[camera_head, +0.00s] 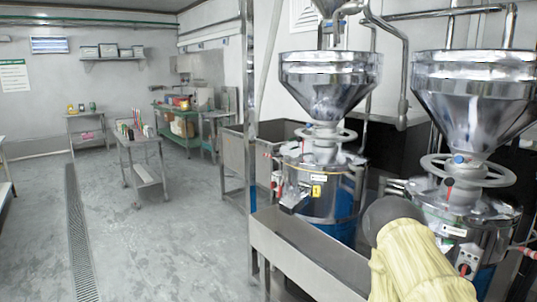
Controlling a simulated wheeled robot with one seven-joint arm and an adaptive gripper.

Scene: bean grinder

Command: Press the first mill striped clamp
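The nearer-left mill (318,192) is a steel drum with a hopper (330,85) and a handwheel (325,134) above it. Small red-and-white parts (272,157) show at its left rim; they are too small to tell which is the striped clamp. A second mill (465,225) stands at the right, with a red-and-white striped handle (524,252) on its right side. My arm, in a pale yellow cover with a dark rounded end, reaches up from the bottom right in front of the mills. My gripper's fingers do not show.
A long steel trough (305,258) runs along the front of the mills. A metal post (249,150) stands left of them. A wheeled cart (142,160) and a green-framed table (185,115) stand further back. The floor (150,250) at left is clear, with a drain grate (80,250).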

